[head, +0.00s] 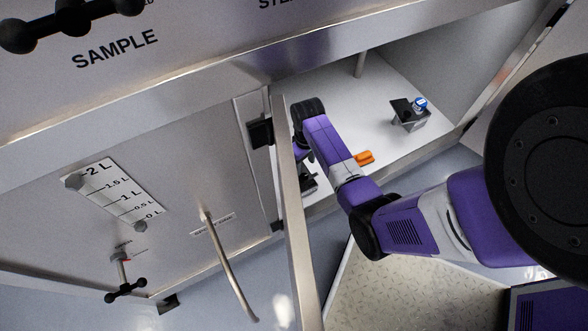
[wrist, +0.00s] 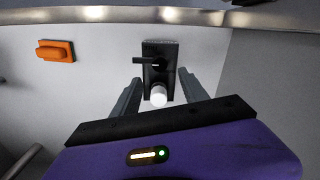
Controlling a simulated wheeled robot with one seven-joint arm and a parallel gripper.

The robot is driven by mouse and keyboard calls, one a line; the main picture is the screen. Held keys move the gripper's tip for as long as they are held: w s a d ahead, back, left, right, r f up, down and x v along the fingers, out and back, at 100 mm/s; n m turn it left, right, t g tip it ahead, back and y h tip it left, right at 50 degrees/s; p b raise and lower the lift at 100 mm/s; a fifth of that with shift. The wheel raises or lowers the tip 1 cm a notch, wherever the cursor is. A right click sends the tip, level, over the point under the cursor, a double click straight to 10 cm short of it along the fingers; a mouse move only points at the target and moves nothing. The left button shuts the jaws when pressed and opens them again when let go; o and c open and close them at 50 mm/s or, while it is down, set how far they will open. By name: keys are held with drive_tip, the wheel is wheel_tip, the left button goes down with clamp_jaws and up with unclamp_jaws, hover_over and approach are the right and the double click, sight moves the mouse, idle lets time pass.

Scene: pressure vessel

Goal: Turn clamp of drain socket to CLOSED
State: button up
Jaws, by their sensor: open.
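A dark socket block (wrist: 169,50) with a black clamp lever (wrist: 149,63) and a white round end (wrist: 158,96) sits in the middle of the wrist view. The lever points left, across the block. No label is readable on it, so I cannot tell its marked position. My gripper (wrist: 159,82) is open, with one grey finger on each side of the socket's lower part. I see no clear contact. In the head view a dark block (head: 308,183) shows below my arm, partly hidden by the door edge and arm.
An orange piece (wrist: 55,51) lies left of the socket and also shows in the head view (head: 366,158). A second holder (head: 408,115) with a blue-topped part stands further right on the white cabinet floor (head: 375,100). The open door's edge (head: 296,220) stands close beside my arm.

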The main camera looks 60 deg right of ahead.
sight(304, 175)
wheel_tip(304, 175, down, 8)
drive_tip(key=b, duration=0.3)
drive_tip(key=shift+r, duration=0.25)
drive_tip(key=shift+c, duration=0.4)
clamp_jaws()
